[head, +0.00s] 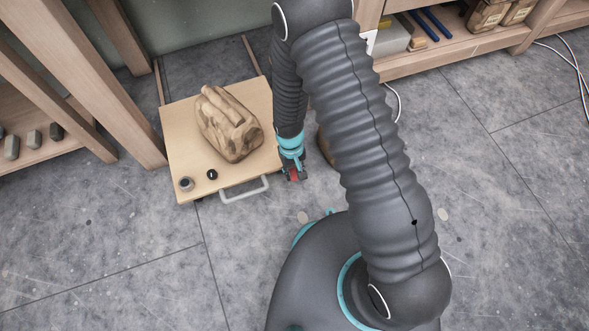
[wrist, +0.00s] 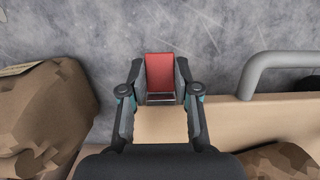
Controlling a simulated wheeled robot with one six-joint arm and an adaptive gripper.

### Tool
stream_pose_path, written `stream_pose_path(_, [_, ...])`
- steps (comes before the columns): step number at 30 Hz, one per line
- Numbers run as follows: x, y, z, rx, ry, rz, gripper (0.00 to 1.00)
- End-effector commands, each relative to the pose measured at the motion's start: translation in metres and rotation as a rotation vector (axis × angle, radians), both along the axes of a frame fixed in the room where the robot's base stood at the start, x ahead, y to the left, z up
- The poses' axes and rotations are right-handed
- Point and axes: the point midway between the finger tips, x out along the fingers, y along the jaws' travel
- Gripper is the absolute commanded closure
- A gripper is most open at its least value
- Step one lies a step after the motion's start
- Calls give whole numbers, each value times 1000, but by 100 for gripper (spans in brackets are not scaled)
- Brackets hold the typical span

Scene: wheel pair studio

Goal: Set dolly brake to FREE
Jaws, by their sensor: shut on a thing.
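The dolly is a pale wooden board (head: 182,130) on the floor, with a grey handle (head: 245,190) on its front edge. A red brake lever (wrist: 159,72) sticks out from the dolly's edge in the wrist view. My gripper (wrist: 160,88) is shut on the lever, with one finger on each side of it. In the head view my gripper (head: 293,171) is at the dolly's front right corner, with a little of the red showing. No brake marking can be read, so the lever's setting is unclear.
A brown clay-like lump (head: 228,125) sits on the dolly, near a dark knob (head: 212,174) and a small round fitting (head: 186,184). Another brown lump (wrist: 45,112) is on the other side of my gripper. Wooden shelving (head: 450,55) stands behind. The front floor is clear.

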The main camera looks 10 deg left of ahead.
Motion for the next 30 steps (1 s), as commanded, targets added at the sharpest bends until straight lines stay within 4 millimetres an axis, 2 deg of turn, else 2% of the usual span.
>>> stream_pose_path(18, [9, 5, 7, -249, 404, 2, 100])
stream_pose_path(30, [11, 6, 11, -318, 516, 3, 100])
